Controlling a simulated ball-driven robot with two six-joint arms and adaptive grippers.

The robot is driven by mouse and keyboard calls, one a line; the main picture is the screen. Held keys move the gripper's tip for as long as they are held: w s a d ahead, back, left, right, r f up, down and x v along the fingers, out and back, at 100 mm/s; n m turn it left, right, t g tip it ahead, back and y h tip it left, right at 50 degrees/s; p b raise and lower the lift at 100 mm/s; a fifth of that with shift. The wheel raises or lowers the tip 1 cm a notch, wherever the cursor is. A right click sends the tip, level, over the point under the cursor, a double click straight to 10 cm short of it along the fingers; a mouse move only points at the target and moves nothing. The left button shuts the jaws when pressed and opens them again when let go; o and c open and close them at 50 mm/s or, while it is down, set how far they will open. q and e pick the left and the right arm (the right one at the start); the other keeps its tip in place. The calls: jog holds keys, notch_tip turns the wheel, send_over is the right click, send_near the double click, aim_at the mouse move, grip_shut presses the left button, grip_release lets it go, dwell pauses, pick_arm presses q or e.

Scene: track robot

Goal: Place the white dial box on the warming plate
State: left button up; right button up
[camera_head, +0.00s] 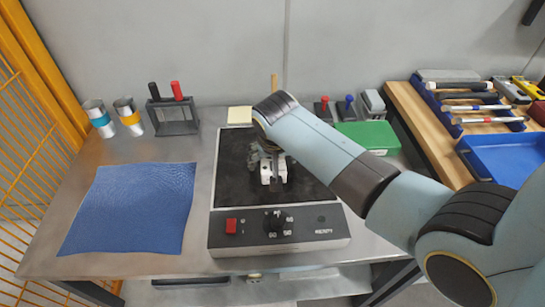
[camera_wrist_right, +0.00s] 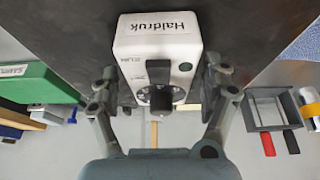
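The white dial box (camera_head: 276,175) is over the black top of the warming plate (camera_head: 318,185), partly hidden by my right gripper (camera_head: 268,160). In the right wrist view the white dial box (camera_wrist_right: 157,35) shows its "Haldruk" label and black dial. The fingers of my right gripper (camera_wrist_right: 160,80) lie close along both its sides, with no clear gap. Whether its underside touches the plate cannot be told. The warming plate has a front panel with a red switch and a black knob. My left gripper is not in view.
A blue cloth (camera_head: 130,210) lies left of the plate. Two cans (camera_head: 128,115) and a black rack (camera_head: 174,115) stand behind it. A green box (camera_head: 368,137) and stamps stand behind right. A wooden bench with tools and a blue tray (camera_head: 505,155) is at right.

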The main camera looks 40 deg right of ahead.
jog(key=shift+r, duration=0.2)
jog(key=p+v, duration=0.1)
jog(key=v, duration=1.1)
jog(key=shift+a+f, duration=0.1)
